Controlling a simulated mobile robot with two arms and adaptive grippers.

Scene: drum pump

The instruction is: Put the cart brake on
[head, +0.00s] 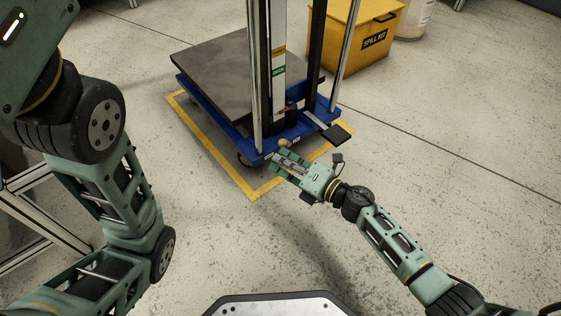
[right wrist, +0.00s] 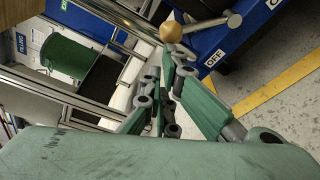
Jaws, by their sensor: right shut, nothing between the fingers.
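The blue lift cart (head: 262,146) stands inside a yellow floor outline, with its grey platform (head: 215,70) behind the mast. A tan ball knob (head: 284,143) sits at the cart's near end; in the right wrist view the knob (right wrist: 171,31) is on a grey lever (right wrist: 205,24). A white OFF label (right wrist: 214,59) is on the blue frame beside it. My right gripper (head: 279,160) is shut and empty, its fingertips close to the knob; I cannot tell whether they touch it. My left arm shows at the left, but its gripper is out of view.
A black pedal (head: 336,133) sticks out at the cart's right corner. A yellow spill kit box (head: 350,38) and a pale drum (head: 415,18) stand behind. The concrete floor (head: 440,150) right of the cart is clear.

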